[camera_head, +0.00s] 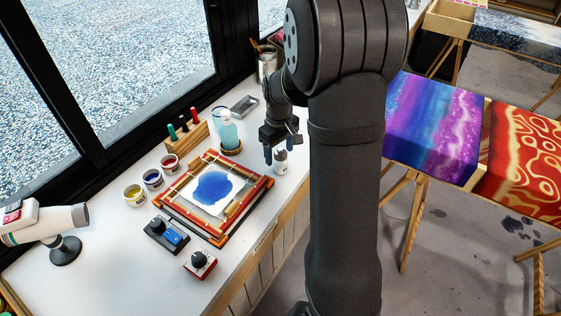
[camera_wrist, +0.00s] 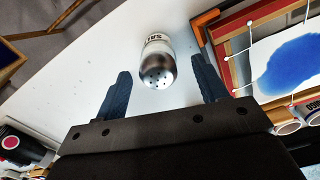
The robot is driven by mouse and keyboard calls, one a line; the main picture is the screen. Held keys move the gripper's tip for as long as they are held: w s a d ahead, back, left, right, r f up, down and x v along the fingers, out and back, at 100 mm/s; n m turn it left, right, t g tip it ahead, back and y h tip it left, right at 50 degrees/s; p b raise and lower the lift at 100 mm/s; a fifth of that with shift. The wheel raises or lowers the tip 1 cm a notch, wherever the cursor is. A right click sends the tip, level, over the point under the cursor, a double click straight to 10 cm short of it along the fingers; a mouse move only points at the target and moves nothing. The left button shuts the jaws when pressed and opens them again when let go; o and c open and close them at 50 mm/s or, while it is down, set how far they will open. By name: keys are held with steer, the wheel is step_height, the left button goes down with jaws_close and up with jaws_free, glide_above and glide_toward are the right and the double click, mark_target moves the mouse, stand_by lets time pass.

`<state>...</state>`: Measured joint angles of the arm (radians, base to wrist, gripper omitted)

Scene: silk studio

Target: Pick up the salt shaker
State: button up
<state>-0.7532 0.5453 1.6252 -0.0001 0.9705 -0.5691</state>
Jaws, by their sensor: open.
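The salt shaker (camera_head: 281,161) stands on the white worktop, to the right of the wooden frame and close to the worktop's right edge. In the wrist view the salt shaker (camera_wrist: 157,66) shows a silver top with holes and a white body with dark lettering. My gripper (camera_head: 282,149) is just above it in the head view, pointing down. In the wrist view my gripper (camera_wrist: 160,84) is open, with one dark finger on each side of the shaker. Gaps show between the shaker and both fingers. Nothing is held.
A wooden frame (camera_head: 256,200) with blue-painted silk lies left of the shaker. A bottle (camera_head: 228,132) stands behind the frame, near a metal tray (camera_head: 244,106). Paint jars (camera_head: 153,179) and a dial box (camera_head: 200,264) are farther left and in front. The worktop right of the frame is narrow.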

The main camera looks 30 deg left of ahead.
mark_target(281, 160)
steer(key=f, duration=0.4)
steer(key=shift+d, duration=0.25)
steer(key=c, duration=1.2)
steer(key=shift+o, duration=0.2)
